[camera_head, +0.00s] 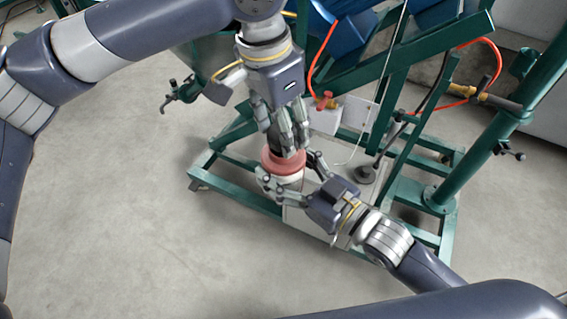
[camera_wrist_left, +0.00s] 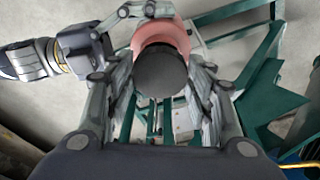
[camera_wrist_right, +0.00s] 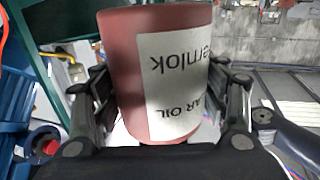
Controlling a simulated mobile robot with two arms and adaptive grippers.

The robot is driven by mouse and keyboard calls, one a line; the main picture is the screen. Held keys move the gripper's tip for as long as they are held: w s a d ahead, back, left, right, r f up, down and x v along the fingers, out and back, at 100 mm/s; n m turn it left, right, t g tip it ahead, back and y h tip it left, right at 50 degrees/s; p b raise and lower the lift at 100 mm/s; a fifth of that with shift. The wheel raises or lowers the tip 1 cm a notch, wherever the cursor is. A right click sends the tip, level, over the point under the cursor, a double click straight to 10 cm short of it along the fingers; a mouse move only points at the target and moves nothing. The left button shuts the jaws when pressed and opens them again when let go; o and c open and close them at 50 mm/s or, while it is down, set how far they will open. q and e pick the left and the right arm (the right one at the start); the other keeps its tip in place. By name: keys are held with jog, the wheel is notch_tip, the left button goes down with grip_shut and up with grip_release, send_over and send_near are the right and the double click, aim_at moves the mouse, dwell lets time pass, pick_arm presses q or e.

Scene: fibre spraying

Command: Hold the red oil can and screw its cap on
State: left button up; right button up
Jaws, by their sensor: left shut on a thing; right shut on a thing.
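The red oil can (camera_head: 283,164) is held above the floor by my right gripper (camera_head: 288,178), which is shut around its side. In the right wrist view the can (camera_wrist_right: 122,70) fills the space between the fingers, its white label (camera_wrist_right: 178,75) showing upside-down lettering. My left gripper (camera_head: 284,142) is above the can and shut on the round dark cap (camera_wrist_left: 161,71). In the left wrist view the cap lies over the can's pinkish top (camera_wrist_left: 163,36), off-centre in the picture. The can's neck is hidden, and I cannot tell whether cap and neck touch.
A green metal frame (camera_head: 235,198) on the floor stands behind and below the can. A green post (camera_head: 480,150) and an orange hose (camera_head: 465,98) are at the right. A blue machine part (camera_head: 345,32) is at the top. Bare concrete floor (camera_head: 130,220) lies open at the left.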

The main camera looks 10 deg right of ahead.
pick_arm(q)
jog(key=shift+a+r, duration=0.1)
dwell(0.4)
jog(key=shift+f, duration=0.9)
jog(key=shift+f, duration=0.55)
